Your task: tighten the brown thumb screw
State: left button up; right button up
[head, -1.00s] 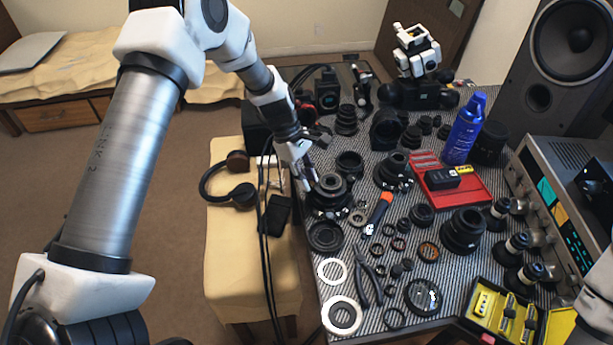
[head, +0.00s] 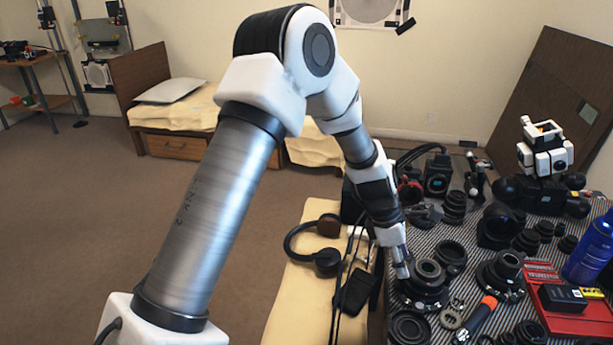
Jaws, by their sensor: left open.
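My left gripper (head: 403,268) comes down from the upper left onto the left edge of the table. My right gripper is not in view.
Lens parts crowd the striped table around the gripper, with an orange-tipped screwdriver (head: 488,303) and a red tray (head: 578,325) to the right. Black headphones (head: 327,261) lie on the cream bench at left. A blue spray can (head: 592,250) stands at the right edge.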

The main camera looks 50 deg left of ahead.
pick_arm(q)
jog(key=shift+d+f+n+y+b, duration=0.1)
jog(key=shift+f+n+y+b, duration=0.35)
jog(key=shift+n, duration=0.45)
jog(key=p+v, duration=0.5)
jog(key=v, duration=0.4)
jog(key=s+d+f+m+g+y+p, duration=0.15)
jog(key=s+f+m+p, duration=0.25)
jog(key=s+f+m, duration=0.9)
jog(key=s+d+f+m+g+y+p, duration=0.1)
jog(key=s+f+m+p, duration=0.3)
jog(key=s+m, duration=0.9)
notch_tip(320, 180, down, 3)
jog(key=shift+s+d+r, duration=0.15)
jog(key=shift+s+d, duration=0.4)
jog(key=shift+s, duration=0.05)
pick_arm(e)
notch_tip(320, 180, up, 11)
